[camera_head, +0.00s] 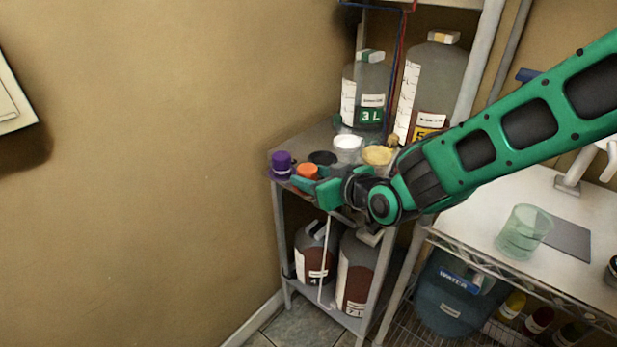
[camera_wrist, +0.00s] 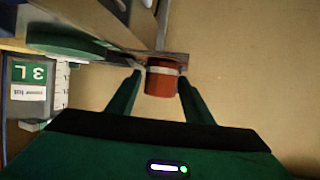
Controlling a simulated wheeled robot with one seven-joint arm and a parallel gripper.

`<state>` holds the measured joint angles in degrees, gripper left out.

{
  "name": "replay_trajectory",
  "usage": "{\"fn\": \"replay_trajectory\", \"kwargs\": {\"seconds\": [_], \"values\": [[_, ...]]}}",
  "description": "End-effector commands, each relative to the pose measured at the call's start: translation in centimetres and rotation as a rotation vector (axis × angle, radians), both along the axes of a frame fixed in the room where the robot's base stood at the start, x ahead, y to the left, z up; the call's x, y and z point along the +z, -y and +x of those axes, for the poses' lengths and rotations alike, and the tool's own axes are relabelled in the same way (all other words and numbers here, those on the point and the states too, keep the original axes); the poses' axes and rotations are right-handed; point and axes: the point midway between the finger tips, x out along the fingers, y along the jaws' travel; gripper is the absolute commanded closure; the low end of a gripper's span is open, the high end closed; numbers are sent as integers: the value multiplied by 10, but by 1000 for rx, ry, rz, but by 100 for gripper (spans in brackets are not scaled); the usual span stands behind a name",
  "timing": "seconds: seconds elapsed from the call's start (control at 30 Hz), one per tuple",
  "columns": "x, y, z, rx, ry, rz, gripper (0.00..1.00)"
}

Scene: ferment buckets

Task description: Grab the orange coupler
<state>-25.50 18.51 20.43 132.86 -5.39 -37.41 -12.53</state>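The orange coupler (camera_head: 307,171) is near the front edge of the shelf's top, beside a purple item. In the wrist view the orange coupler (camera_wrist: 162,80) is a short reddish-orange cylinder with a pale band. My green gripper (camera_head: 318,187) reaches in from the right at the shelf edge and hides part of the coupler. In the wrist view my gripper's fingers (camera_wrist: 161,85) stand on either side of the coupler, with a small gap at the left finger. The right finger is very close; whether it touches is unclear.
A purple coupler-like item (camera_head: 282,162) is left of the orange one. A black round item (camera_head: 322,158), a white cup (camera_head: 348,147) and a yellow-rimmed cup (camera_head: 377,155) stand behind. A 3 L jug (camera_head: 366,90) and a larger jug (camera_head: 433,85) stand farther back.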

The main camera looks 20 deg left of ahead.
Motion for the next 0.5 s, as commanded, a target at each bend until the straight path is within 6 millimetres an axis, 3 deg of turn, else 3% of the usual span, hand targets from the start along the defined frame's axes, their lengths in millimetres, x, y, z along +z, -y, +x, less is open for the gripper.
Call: {"fn": "replay_trajectory", "kwargs": {"seconds": [0.03, 0.13, 0.5], "values": [[0, 0, 0, 0, 0, 0, 67], [0, 0, 0, 0, 0, 0, 89], [3, 0, 0, 0, 1, 1, 89]]}}
